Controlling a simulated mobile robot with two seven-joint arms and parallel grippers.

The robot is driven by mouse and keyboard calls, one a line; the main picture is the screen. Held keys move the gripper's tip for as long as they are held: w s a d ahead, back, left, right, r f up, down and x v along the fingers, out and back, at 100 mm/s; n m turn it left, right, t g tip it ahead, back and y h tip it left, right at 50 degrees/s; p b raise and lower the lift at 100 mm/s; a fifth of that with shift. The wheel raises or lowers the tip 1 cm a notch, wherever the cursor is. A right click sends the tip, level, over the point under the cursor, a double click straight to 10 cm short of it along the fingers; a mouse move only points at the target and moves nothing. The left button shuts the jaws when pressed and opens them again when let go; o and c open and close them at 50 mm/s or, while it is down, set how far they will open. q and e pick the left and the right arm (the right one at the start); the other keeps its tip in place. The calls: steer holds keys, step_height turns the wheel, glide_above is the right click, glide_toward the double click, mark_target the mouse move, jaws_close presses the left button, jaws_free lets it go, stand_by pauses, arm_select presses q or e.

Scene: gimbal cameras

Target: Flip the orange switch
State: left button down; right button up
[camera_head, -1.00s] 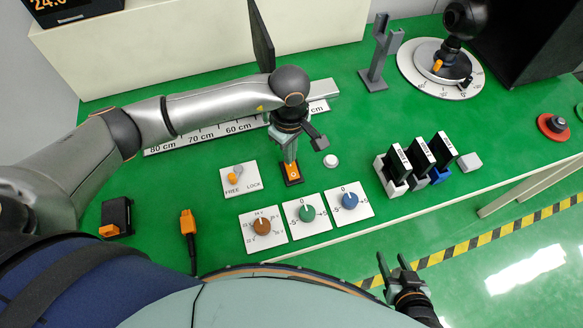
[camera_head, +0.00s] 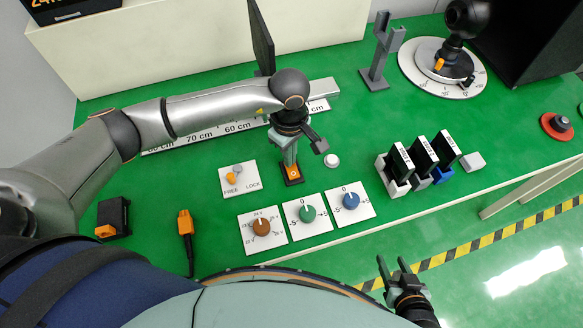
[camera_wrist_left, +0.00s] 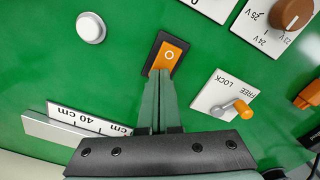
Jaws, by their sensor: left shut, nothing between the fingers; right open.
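The orange switch (camera_head: 291,174) is a rocker in a black frame on the green table, and it also shows in the left wrist view (camera_wrist_left: 168,56). A white ring mark is on its face. My left gripper (camera_head: 289,163) is shut and empty, pointing down at the switch. In the left wrist view the closed fingertips (camera_wrist_left: 160,73) are at the near edge of the orange face and hide part of it. I cannot tell for sure whether they touch it. My right gripper (camera_head: 397,271) is open and empty, off the table's front edge.
A FREE/LOCK lever plate (camera_head: 239,190) lies left of the switch. A white round button (camera_head: 331,160) is to its right. Brown (camera_head: 262,227), green (camera_head: 307,213) and blue (camera_head: 351,201) knobs sit in front. A ruler (camera_head: 205,134) lies behind, and upright black cards (camera_head: 422,153) stand farther right.

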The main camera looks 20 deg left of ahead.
arm_select(q)
steer(key=shift+r+p, duration=1.95)
steer(key=shift+r, duration=1.55)
